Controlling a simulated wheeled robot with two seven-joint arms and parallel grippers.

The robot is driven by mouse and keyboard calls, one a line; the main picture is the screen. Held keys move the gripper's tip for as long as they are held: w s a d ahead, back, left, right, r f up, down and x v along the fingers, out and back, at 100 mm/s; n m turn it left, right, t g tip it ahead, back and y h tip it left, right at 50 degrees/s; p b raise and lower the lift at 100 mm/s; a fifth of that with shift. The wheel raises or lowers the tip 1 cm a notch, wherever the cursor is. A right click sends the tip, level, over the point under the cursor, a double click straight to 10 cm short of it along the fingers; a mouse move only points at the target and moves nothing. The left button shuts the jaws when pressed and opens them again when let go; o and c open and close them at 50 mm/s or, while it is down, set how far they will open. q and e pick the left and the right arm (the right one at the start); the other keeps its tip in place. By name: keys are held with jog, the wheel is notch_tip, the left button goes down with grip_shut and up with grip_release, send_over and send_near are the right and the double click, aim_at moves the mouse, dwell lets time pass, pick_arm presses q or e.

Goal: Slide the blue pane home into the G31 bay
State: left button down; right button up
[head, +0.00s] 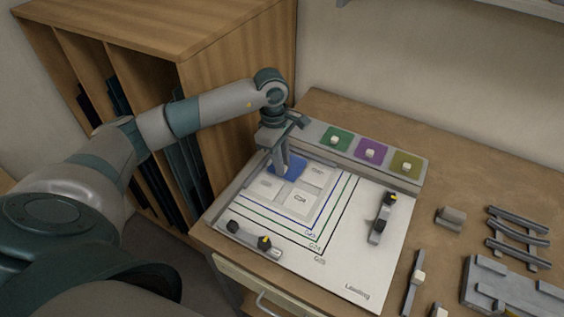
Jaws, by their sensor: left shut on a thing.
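The tile labels are too small to read surely, and I cannot tell which place is G31. The pane looks flat. My right gripper is out of view.
Green (336,138), purple (371,150) and olive (406,162) panes with white knobs sit on a grey strip behind the board. Dark clamps stand at the board's right (382,218) and front left (249,236). A wooden rack (240,90) rises close left. Grey racks (518,238) lie right.

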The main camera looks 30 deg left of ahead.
pick_arm(q)
jog(key=shift+f+b, duration=0.1)
jog(key=shift+b, duration=0.4)
dwell(1.2)
jog(key=shift+w+a+b, duration=0.8)
jog(key=shift+a, duration=0.15)
dwell(1.2)
jog(key=shift+w+a+b, duration=0.1)
jog(key=shift+b, duration=0.25)
dwell(1.0)
jog(key=c, duration=1.6)
grip_release()
jog(key=shift+r+p, duration=1.25)
jog(key=shift+r, duration=2.35)
